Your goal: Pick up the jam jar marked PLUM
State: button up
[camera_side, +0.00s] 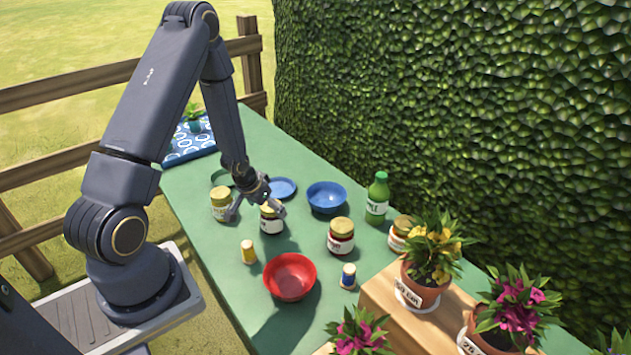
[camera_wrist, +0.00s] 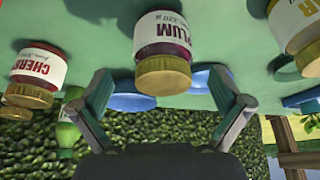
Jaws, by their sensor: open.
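The jam jar marked PLUM (camera_wrist: 164,42) has dark purple contents, a white label and a gold lid; it appears upside down in the wrist view. In the side view, a dark jar (camera_side: 271,223) with a gold lid stands upright on the green table, partly covered by my gripper (camera_side: 257,211). My gripper is open, and in the wrist view its two fingers (camera_wrist: 160,88) are spread to either side of the jar's lid, with gaps on both sides. The jar's label is too small to read in the side view.
A jar marked CHERRY (camera_wrist: 38,68) is left in the wrist view; it appears as a red jar (camera_side: 341,242) in the side view. A yellow jar (camera_side: 220,207) stands close left. Bowls (camera_side: 289,276), (camera_side: 327,197), a green bottle (camera_side: 377,200) and flower pots (camera_side: 423,291) surround the area.

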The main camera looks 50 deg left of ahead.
aim_at(272, 217)
jog(key=shift+x, duration=2.8)
jog(key=shift+s+a, duration=0.1)
jog(key=c, duration=1.6)
